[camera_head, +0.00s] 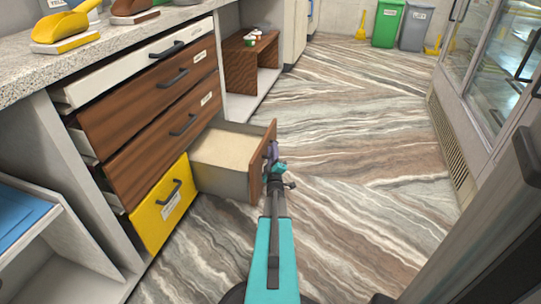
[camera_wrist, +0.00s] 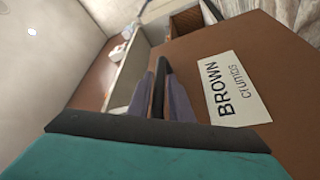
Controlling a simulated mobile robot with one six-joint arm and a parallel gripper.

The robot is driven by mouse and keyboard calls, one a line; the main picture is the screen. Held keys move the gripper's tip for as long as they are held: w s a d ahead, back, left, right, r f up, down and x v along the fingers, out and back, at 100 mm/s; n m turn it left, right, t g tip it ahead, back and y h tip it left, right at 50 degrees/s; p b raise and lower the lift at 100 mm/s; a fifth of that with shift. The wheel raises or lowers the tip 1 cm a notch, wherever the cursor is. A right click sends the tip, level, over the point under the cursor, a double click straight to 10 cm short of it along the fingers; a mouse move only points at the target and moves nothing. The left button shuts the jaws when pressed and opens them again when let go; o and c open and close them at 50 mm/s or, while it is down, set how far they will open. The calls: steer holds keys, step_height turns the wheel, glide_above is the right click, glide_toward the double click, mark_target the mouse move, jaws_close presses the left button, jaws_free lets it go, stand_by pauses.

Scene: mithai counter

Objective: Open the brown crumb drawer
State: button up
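The brown crumb drawer (camera_head: 257,181) stands far out of the counter at the lower right of the drawer bank. Its pale inside shows from above and looks empty. In the wrist view its brown front (camera_wrist: 256,62) carries a white label (camera_wrist: 233,88) reading "BROWN CRUMBS". My gripper (camera_head: 271,152) is at the outer face of this front. In the wrist view its two purple fingers (camera_wrist: 160,82) lie on either side of the dark bar handle (camera_wrist: 158,91) and look shut on it. The handle is mostly hidden in the head view.
Two other brown drawers (camera_head: 150,90), a white top drawer (camera_head: 130,68) and a yellow drawer (camera_head: 160,212) are beside it on the left. Scoops (camera_head: 62,30) sit on the countertop. A glass-door cabinet (camera_head: 490,75) stands at right. The marbled floor (camera_head: 345,130) between is clear.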

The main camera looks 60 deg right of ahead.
steer(key=shift+s+a+f, duration=0.15)
steer(key=shift+a, duration=0.65)
steer(key=p+v, duration=0.3)
steer(key=v, duration=0.9)
steer(key=shift+s+p, duration=0.3)
steer(key=shift+s, duration=0.05)
steer(key=shift+d, duration=0.1)
